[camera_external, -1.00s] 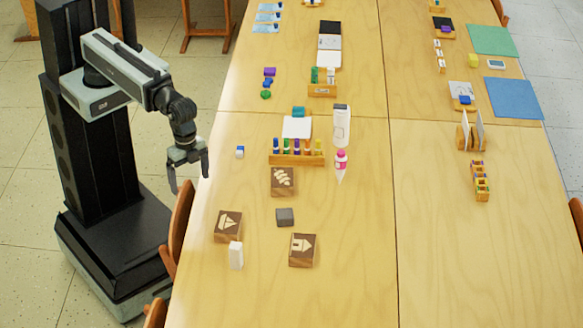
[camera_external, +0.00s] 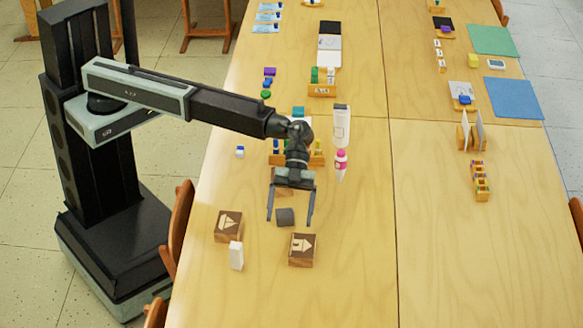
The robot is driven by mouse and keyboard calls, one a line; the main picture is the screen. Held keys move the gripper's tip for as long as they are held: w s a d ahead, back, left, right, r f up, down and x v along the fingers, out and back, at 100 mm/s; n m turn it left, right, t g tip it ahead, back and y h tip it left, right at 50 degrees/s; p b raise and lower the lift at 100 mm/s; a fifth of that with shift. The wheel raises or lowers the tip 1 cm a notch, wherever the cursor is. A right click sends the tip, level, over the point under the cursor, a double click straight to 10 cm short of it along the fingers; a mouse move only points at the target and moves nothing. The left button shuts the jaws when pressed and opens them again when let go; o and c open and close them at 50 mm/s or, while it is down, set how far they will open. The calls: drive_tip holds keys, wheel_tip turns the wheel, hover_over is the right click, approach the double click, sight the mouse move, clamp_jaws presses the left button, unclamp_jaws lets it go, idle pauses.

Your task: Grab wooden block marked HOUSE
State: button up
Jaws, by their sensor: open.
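The wooden block marked with a house (camera_external: 302,250) lies on the table, brown with a pale house shape on its dark top. My gripper (camera_external: 290,222) is open and points toward the front of the table, up and slightly left of the house block in the picture. A dark grey block (camera_external: 285,216) shows between its fingers; I cannot tell whether they touch it. A similar wooden block with a boat-like mark (camera_external: 228,226) lies to the left. A third wooden block (camera_external: 284,189) is mostly hidden behind my gripper.
A white upright block (camera_external: 236,255) stands left of the house block. A wooden rack of markers (camera_external: 317,158) is partly behind my arm, with a pink-capped bottle (camera_external: 341,165) and a white bottle (camera_external: 341,125) to its right. The table (camera_external: 350,270) is clear right of the house block.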

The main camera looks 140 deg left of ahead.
drive_tip(key=t+h+b, duration=0.1)
drive_tip(key=t+b, duration=0.1)
drive_tip(key=b, duration=0.6)
approach(303, 240)
drive_tip(key=x, duration=0.5)
drive_tip(key=shift+s+f, duration=0.25)
drive_tip(key=shift+a+f+b, duration=0.1)
drive_tip(key=shift+a+b, duration=0.15)
drive_tip(key=shift+b, duration=0.15)
drive_tip(key=shift+r+b+x, duration=0.15)
drive_tip(key=shift+b+x, duration=0.5)
drive_tip(key=shift+x, duration=1.3)
drive_tip(key=shift+r+b+x, duration=0.15)
drive_tip(key=shift+b+x, duration=0.45)
drive_tip(key=shift+x, duration=1.4)
drive_tip(key=shift+d+r, duration=0.1)
drive_tip(key=shift+r, duration=0.05)
drive_tip(key=c, duration=1.6)
drive_tip(key=shift+c, duration=0.2)
